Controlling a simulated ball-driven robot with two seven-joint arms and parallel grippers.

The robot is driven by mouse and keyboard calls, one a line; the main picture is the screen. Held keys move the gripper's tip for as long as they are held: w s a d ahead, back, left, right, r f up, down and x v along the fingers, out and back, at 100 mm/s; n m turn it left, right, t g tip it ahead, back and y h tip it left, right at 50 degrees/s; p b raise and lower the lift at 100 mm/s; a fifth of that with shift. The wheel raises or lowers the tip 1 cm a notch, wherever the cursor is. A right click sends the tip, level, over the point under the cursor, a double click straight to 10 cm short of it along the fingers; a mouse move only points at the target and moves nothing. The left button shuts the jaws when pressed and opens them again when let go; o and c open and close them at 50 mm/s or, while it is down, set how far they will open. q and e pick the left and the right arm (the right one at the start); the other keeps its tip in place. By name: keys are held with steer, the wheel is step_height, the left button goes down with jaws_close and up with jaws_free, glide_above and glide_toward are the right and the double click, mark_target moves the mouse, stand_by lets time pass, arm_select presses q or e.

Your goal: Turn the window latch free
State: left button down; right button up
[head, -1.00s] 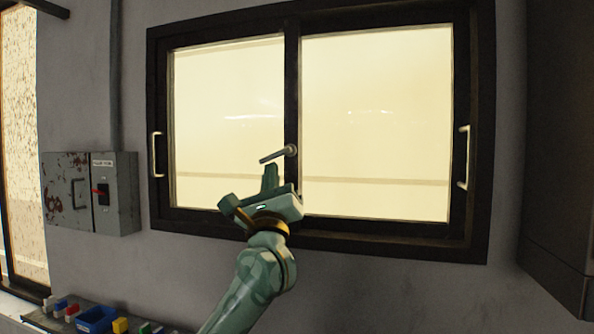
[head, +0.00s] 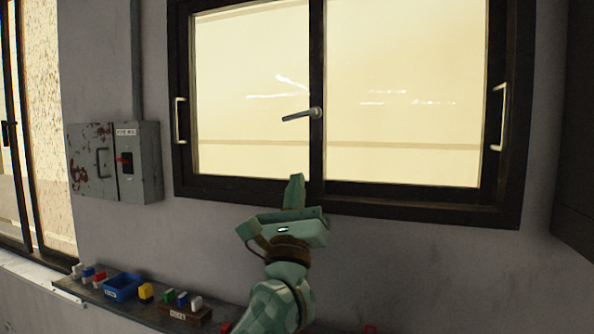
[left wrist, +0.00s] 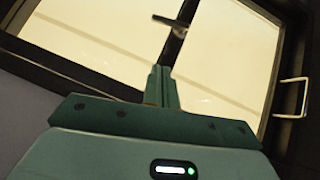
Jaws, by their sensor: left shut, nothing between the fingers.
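The window latch (head: 300,115) is a small grey lever on the window's dark middle post (head: 317,60). Its handle points left from a round pivot and slopes slightly down. It also shows in the left wrist view (left wrist: 173,22), beyond the fingertips. My left gripper (head: 294,180) is shut and empty, its fingers pointing up. In the head view it sits below the latch, clear of it, in front of the lower window frame. In the left wrist view its closed fingers (left wrist: 161,73) also stand apart from the latch. My right gripper is not in view.
Pale handles stand at the left (head: 180,120) and right (head: 498,117) sides of the window. A grey electrical box (head: 142,165) with a red switch is on the wall at left. A shelf below holds a blue bin (head: 123,287) and several coloured blocks. A dark cabinet (head: 575,120) stands at right.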

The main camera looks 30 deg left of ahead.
arm_select(q)
steer(key=v, duration=0.2)
steer(key=shift+s+a+f, duration=0.1)
steer(key=shift+s+f, duration=0.2)
